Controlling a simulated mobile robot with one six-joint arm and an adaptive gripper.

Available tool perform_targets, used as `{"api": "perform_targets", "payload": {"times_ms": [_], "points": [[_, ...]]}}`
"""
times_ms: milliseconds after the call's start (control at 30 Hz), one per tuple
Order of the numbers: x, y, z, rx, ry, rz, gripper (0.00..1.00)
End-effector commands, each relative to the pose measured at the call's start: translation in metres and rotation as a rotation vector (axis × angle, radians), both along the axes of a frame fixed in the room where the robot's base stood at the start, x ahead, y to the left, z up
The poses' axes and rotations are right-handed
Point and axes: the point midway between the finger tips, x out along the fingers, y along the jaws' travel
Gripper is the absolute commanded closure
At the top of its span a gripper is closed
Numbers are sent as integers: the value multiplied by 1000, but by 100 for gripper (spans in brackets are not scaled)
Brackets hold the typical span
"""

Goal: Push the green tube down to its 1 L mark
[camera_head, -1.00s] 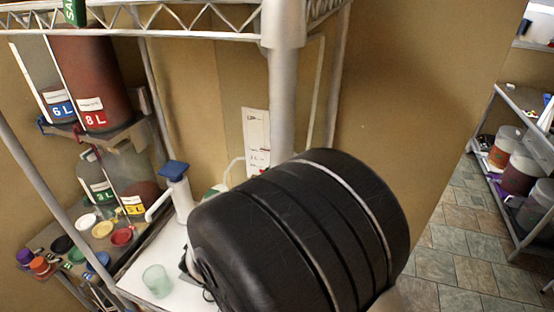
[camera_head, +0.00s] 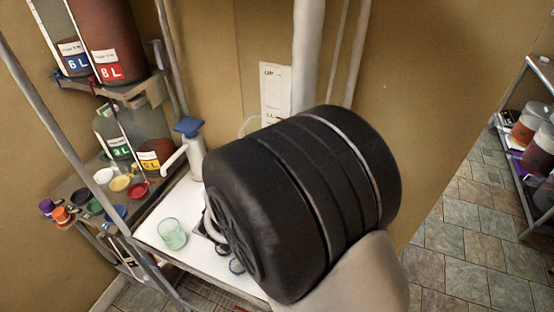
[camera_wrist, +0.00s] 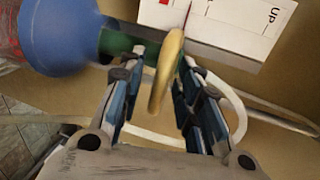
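In the wrist view, a short dark green piece (camera_wrist: 116,42) shows between a blue rounded part (camera_wrist: 60,34) and my left finger; it may be part of the green tube. My gripper (camera_wrist: 167,68) has its two fingers apart, with a tan loop (camera_wrist: 166,70) between them and gaps beside it. I cannot tell whether a finger touches the green piece. A white card (camera_wrist: 225,25) with "UP" and a red mark lies beyond. In the head view this card (camera_head: 275,92) hangs on the wall; its 1 L mark is not clearly readable. My wrist hides the gripper there.
A white counter (camera_head: 155,240) holds a greenish glass (camera_head: 171,234) and a white pump bottle with a blue top (camera_head: 187,128). Buckets marked 6 L and 8 L (camera_head: 105,40) stand on the left shelf.

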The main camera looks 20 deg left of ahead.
Motion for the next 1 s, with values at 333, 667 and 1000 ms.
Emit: {"api": "perform_targets", "payload": {"times_ms": [333,667,1000], "points": [[-11,2,3,0,0,2,69],[-62,6,14,1,0,4,69],[-73,6,16,0,0,0,69]]}}
